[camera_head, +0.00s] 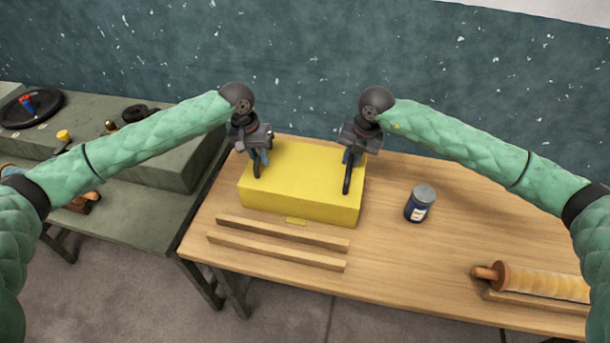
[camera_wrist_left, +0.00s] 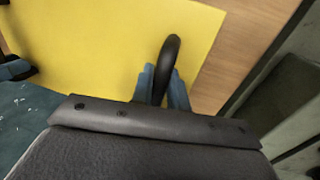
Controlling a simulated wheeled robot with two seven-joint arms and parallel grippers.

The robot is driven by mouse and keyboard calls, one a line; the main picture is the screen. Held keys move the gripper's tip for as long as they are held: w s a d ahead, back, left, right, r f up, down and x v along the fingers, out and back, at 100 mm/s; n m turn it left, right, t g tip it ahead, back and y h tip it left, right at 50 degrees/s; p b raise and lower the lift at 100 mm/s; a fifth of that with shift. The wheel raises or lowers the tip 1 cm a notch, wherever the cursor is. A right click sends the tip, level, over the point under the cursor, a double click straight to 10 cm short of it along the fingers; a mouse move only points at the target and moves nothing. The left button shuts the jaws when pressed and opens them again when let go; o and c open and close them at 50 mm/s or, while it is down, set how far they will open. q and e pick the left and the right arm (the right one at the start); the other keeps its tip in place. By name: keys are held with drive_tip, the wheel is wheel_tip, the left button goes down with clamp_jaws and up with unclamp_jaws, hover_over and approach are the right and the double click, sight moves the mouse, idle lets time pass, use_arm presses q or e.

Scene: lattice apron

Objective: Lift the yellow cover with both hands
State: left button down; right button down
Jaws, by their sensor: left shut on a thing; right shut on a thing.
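The yellow cover (camera_head: 300,185) is a box-shaped lid on the wooden table, with a black handle near each side of its top. My left gripper (camera_head: 258,160) is shut on the left handle (camera_head: 254,166). In the left wrist view, the blue fingertips of my left gripper (camera_wrist_left: 163,88) close around the black curved handle (camera_wrist_left: 171,55) above the yellow top (camera_wrist_left: 100,45). My right gripper (camera_head: 350,158) is shut on the right handle (camera_head: 347,176). I cannot tell whether the cover touches the table; what is under it is hidden.
Two wooden strips (camera_head: 282,233) lie in front of the cover. A blue jar (camera_head: 419,204) with a grey lid stands to its right. A rolling pin (camera_head: 540,282) lies at the right front. A green bench (camera_head: 130,215) with several objects stands to the left.

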idle(0.9)
